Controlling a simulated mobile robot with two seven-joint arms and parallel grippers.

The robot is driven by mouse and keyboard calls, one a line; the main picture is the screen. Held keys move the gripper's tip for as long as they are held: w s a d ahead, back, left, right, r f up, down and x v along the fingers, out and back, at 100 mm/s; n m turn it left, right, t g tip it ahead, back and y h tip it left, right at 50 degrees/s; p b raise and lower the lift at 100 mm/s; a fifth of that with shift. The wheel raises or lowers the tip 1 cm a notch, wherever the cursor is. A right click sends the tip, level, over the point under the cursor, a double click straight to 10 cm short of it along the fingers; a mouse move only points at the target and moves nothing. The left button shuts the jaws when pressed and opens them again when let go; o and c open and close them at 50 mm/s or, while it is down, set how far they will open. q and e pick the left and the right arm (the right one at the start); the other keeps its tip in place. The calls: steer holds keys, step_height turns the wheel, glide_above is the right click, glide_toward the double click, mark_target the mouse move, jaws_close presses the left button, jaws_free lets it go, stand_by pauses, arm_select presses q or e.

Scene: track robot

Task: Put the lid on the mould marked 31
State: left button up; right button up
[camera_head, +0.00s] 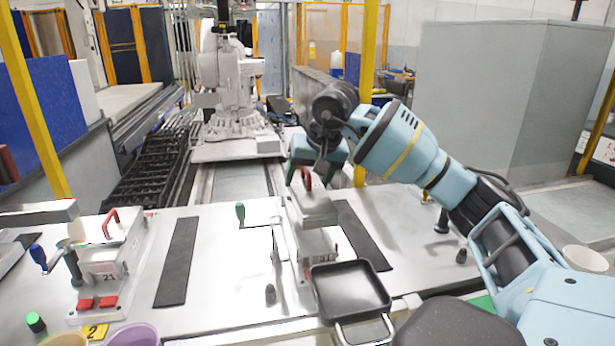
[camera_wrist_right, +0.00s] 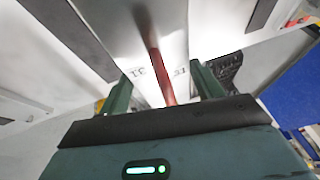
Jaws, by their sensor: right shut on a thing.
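My right gripper (camera_head: 318,165) has its green fingers on either side of the red handle (camera_head: 306,179) of a grey lid (camera_head: 316,207). The handle also shows between the fingers in the right wrist view (camera_wrist_right: 160,68). The lid is level, directly above the pale mould (camera_head: 318,243) at the middle of the bench, whose mark looks like 31. I cannot tell whether lid and mould touch. In the wrist view, number marks (camera_wrist_right: 180,71) show beside the handle. My left gripper is not in view.
A mould marked 21 (camera_head: 103,268), with a red handle on top, stands at left. A black square pan (camera_head: 350,290) sits just in front of the middle mould. Dark strips (camera_head: 178,262) lie on the bench (camera_head: 225,270). A green-handled clamp (camera_head: 240,213) stands left of the lid.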

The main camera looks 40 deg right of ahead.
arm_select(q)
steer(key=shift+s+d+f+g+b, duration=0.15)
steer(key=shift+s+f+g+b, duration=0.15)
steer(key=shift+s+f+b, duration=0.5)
arm_select(e)
steer(key=shift+f, duration=2.1)
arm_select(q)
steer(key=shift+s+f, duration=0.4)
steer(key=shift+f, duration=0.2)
arm_select(e)
steer(key=shift+f, duration=1)
steer(key=o, duration=1.2)
steer(key=shift+o, duration=1.1)
steer(key=shift+f, duration=0.1)
